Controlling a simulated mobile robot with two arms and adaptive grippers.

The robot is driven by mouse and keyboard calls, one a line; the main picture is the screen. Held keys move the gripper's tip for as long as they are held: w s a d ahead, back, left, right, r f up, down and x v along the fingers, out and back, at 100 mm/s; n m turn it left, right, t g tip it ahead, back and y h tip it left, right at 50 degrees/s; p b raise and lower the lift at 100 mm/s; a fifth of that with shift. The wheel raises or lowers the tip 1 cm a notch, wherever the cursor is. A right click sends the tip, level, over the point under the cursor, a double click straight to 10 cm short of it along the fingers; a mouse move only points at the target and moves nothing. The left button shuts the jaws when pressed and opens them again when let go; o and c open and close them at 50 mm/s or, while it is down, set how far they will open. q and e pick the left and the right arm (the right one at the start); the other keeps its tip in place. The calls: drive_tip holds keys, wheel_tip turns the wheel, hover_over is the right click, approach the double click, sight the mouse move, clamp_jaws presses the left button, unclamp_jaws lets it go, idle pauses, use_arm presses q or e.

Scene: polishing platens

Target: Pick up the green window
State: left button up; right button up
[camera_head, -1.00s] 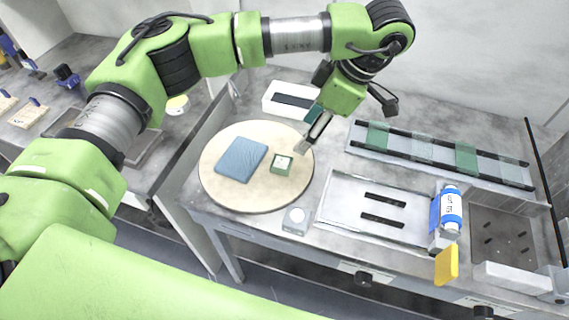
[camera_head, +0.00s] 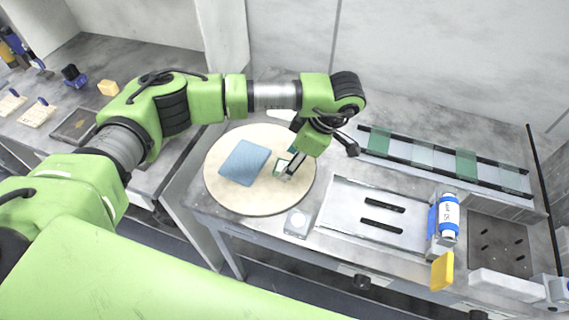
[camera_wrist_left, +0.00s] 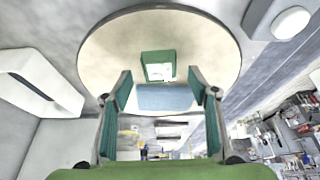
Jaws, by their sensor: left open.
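A small square green window (camera_head: 281,167) with a pale centre lies on the round cream platen (camera_head: 240,203), beside a blue pad (camera_head: 238,175). My left gripper (camera_head: 289,174) is over the platen at the window and partly covers it in the head view. In the left wrist view the gripper (camera_wrist_left: 159,85) is open, with one finger on each side and nothing between them. There the green window (camera_wrist_left: 144,62) lies whole and flat just beyond the fingertips, roughly centred between them. Whether a finger touches it cannot be told. My right gripper is not in view.
A rack (camera_head: 345,146) with green and clear panes stands at the back right. A metal tray (camera_head: 345,222), a blue-and-white bottle (camera_head: 449,217) and a yellow piece (camera_head: 442,270) are to the right. A small white-topped block (camera_head: 297,222) sits just in front of the platen.

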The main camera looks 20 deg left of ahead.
use_arm(q)
drive_tip(key=shift+x, duration=1.25)
drive_tip(key=c, duration=1.2)
drive_tip(key=shift+r, duration=0.15)
drive_tip(key=shift+c, duration=0.4)
